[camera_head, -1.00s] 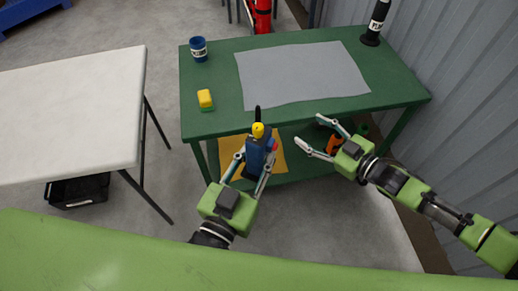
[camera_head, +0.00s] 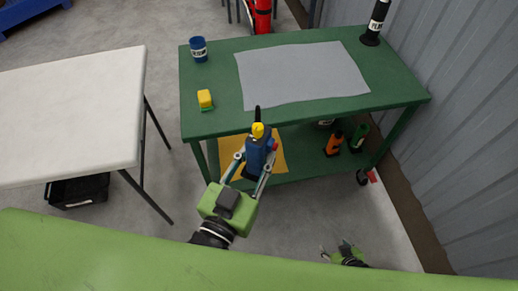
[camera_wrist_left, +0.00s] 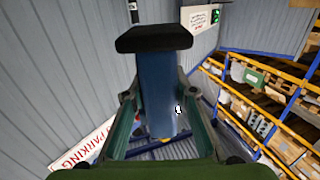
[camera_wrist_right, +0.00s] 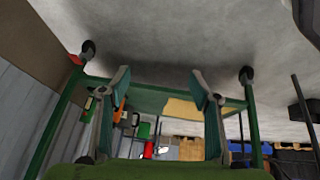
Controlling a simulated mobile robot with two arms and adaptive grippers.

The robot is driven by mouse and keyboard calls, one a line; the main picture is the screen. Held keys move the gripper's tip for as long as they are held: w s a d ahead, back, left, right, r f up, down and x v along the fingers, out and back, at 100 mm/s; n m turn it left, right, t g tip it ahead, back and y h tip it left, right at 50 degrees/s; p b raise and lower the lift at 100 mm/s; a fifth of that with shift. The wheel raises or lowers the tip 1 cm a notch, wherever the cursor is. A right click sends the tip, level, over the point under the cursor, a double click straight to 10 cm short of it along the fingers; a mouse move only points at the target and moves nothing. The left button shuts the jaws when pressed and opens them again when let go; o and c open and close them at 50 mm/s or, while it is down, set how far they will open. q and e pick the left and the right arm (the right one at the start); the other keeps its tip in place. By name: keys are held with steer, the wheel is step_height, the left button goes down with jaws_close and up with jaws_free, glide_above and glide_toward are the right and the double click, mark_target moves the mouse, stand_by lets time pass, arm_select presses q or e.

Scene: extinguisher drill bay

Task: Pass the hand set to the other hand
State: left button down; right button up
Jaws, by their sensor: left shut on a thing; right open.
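The hand set (camera_head: 258,150) is blue with a yellow knob, a red button and a black antenna pointing away from me. My left gripper (camera_head: 256,163) is shut on it, one finger on each side, in front of the green table's near edge. In the left wrist view the hand set (camera_wrist_left: 158,85) fills the space between the fingers, its black end closest. My right gripper (camera_head: 337,252) is low at the bottom of the head view, partly hidden by a green surface and well apart from the hand set. In the right wrist view its fingers (camera_wrist_right: 160,88) are spread and empty.
The green table (camera_head: 215,125) carries a grey mat (camera_head: 300,72), a blue can (camera_head: 198,49), a yellow-and-green block (camera_head: 205,99) and a black cylinder (camera_head: 376,22). Its lower shelf holds orange (camera_head: 334,143) and green (camera_head: 358,138) items. A white table (camera_head: 70,110) stands left. Floor between is free.

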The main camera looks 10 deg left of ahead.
steer(key=s+f+m+g, duration=0.1)
steer(key=s+f, duration=0.3)
steer(key=s, duration=0.9)
steer(key=s+a+f+m+g+h, duration=0.1)
steer(key=s+f+g, duration=0.3)
steer(key=s, duration=0.9)
steer(key=shift+s, duration=0.4)
